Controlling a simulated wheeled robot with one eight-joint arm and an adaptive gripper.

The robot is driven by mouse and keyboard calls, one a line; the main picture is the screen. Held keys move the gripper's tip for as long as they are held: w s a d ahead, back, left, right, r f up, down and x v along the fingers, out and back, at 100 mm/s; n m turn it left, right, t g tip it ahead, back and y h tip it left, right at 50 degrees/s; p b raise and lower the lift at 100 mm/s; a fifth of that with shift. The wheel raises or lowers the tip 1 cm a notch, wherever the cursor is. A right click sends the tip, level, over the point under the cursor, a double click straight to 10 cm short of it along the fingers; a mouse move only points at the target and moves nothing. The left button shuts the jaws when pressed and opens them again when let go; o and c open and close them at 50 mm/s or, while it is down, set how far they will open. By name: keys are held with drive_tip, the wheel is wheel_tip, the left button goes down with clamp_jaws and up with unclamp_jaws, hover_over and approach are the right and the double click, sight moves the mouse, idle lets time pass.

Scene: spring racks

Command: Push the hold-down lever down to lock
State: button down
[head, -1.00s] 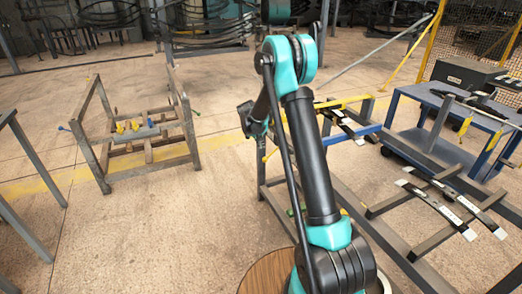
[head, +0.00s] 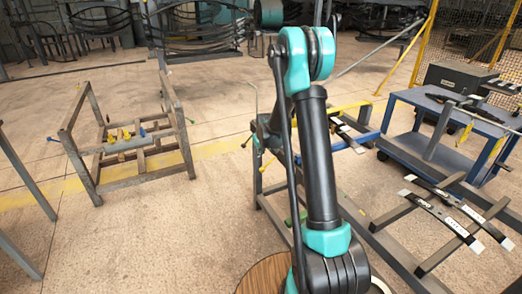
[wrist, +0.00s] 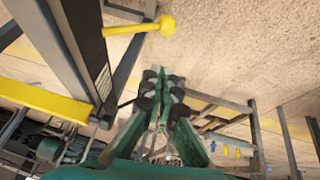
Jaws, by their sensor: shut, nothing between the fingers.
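A lever with a yellow ball knob (wrist: 167,25) sticks out from a dark steel post (wrist: 82,40) at the top of the wrist view. It points sideways into open space. My gripper (wrist: 160,78) is shut and empty in the wrist view. Its fingertips are below the knob in the picture and apart from it. In the head view my own arm mostly hides my gripper. I cannot tell the lever's lock state.
A yellow bar (wrist: 45,103) crosses the wrist view at left. Leaf springs (head: 445,215) lie on the rack's right part. A blue trolley (head: 415,150) with a black box stands behind. Another frame (head: 92,180) with small coloured handles stands at left. The floor between is clear.

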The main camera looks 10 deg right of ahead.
sight(262, 168)
drive_tip(key=f, duration=0.4)
drive_tip(key=w+f, duration=0.1)
drive_tip(key=f, duration=0.1)
drive_tip(key=shift+d, duration=0.2)
drive_tip(key=shift+s+d+f, duration=0.15)
drive_tip(key=shift+s+f, duration=0.05)
drive_tip(key=shift+f, duration=0.3)
drive_tip(key=shift+f, duration=0.1)
drive_tip(key=shift+d+f, duration=0.2)
drive_tip(key=shift+f, duration=0.5)
